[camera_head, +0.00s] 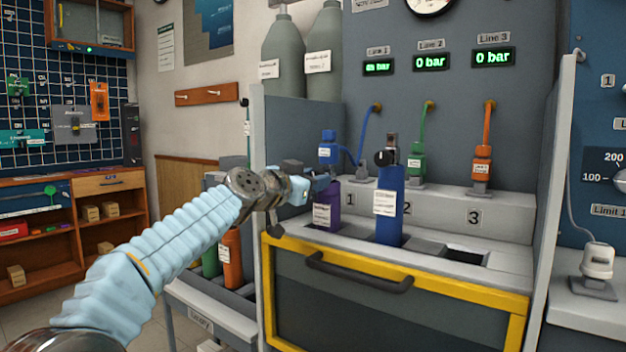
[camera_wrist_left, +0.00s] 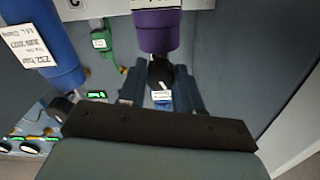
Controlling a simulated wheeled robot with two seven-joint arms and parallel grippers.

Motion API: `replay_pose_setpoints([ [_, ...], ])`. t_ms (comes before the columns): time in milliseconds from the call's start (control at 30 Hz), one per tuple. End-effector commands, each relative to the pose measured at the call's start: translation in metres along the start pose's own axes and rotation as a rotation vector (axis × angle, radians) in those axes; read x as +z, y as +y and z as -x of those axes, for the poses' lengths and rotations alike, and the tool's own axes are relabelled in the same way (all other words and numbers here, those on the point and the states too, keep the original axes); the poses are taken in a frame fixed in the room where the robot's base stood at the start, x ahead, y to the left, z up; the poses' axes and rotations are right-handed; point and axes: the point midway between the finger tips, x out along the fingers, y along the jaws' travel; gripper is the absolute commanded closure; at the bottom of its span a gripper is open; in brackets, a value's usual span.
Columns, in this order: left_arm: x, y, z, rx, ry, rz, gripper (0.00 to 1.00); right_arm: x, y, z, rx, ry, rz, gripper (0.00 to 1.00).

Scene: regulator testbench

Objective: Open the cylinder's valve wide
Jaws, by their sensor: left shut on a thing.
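A purple cylinder (camera_head: 327,207) stands in the bench slot marked 1, its upper part hidden behind my left gripper in the head view. In the left wrist view the purple cylinder (camera_wrist_left: 156,28) appears upside down, with its dark valve knob (camera_wrist_left: 160,72) between my fingers. My left gripper (camera_head: 318,184) is shut on this valve knob; it also shows in the left wrist view (camera_wrist_left: 160,85). How far the valve is turned I cannot tell. A blue regulator (camera_head: 328,148) sits just above and behind the gripper. My right gripper is not in view.
A blue cylinder (camera_head: 389,207) with a black knob stands right of the purple one. The Line 1 display (camera_head: 378,67) is hard to read; Lines 2 and 3 show 0 bar. Slot 3 (camera_head: 466,257) is empty.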

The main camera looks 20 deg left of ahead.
Motion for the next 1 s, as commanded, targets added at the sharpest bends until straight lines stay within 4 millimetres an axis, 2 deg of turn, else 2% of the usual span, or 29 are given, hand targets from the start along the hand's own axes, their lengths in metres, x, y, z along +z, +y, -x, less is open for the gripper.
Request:
replay_pose_setpoints([
  [1000,-0.001,0.0,0.0,-0.001,-0.001,0.965,0.97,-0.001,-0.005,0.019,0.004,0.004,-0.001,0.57],
])
